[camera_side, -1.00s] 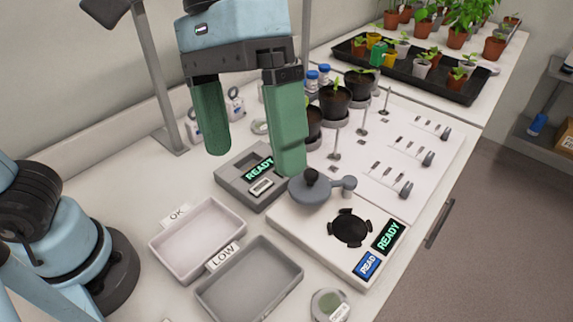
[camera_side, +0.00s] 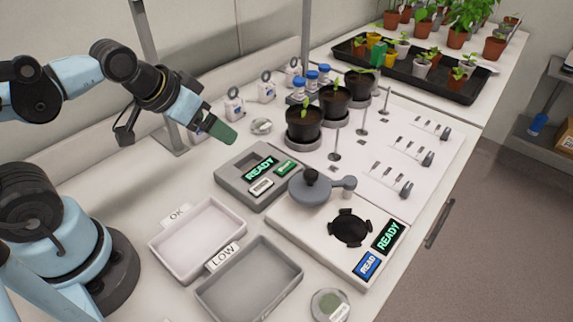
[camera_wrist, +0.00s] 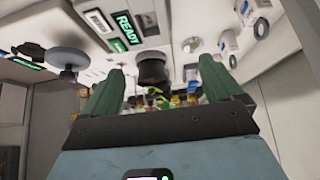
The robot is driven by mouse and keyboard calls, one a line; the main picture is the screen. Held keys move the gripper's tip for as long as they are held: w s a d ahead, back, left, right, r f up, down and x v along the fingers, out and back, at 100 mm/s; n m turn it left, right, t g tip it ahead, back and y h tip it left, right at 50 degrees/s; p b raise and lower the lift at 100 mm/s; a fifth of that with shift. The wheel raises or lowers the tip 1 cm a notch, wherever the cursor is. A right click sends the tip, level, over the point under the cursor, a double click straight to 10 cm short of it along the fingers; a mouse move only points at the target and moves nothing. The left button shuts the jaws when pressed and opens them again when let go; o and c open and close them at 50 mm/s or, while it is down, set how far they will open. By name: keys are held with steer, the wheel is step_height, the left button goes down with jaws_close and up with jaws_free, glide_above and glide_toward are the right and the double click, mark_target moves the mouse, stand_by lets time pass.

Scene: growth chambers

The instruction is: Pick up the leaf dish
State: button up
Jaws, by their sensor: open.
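A small round dish (camera_side: 331,306) with a green disc inside and a white label sits on the bench at the front, right of the grey LOW tray. It looks like the leaf dish. Another small round dish (camera_side: 262,126) with a pale, greenish top lies farther back, behind the grey READY device. My gripper (camera_side: 224,133) is in the air to the left of that back dish, apart from it. In the wrist view my gripper (camera_wrist: 162,72) has its two green fingers wide apart with nothing between them. A round pale item, possibly the back dish, shows in the wrist view (camera_wrist: 192,44).
The OK tray (camera_side: 198,240) and LOW tray (camera_side: 249,282) stand in front. The grey READY device (camera_side: 232,180) and white reader (camera_side: 300,232) with a round lid (camera_side: 315,188) lie beside them. Potted plants (camera_side: 304,124) and tagged bottles (camera_side: 235,104) stand behind.

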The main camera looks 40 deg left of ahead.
steer(key=s+d+n+g+h, duration=0.1)
steer(key=d+n+g+h, duration=0.35)
steer(key=d, duration=1.35)
steer(key=s+d+f+g+y, duration=0.3)
steer(key=s+d+g, duration=0.5)
steer(key=d, duration=0.6)
steer(key=shift+m+t, duration=0.35)
steer(key=shift+t, duration=0.2)
steer(key=shift+s+r+x, duration=0.1)
steer(key=shift+s+x, duration=0.15)
steer(key=shift+x, duration=1.75)
steer(key=shift+s+r+x, duration=0.1)
steer(key=shift+s+x, duration=0.15)
steer(key=shift+x, duration=1.7)
steer(key=shift+s+r+x, duration=0.1)
steer(key=shift+s+x, duration=0.1)
steer(key=shift+x, duration=1.8)
steer(key=shift+a, duration=0.1)
steer(key=c, duration=1.1)
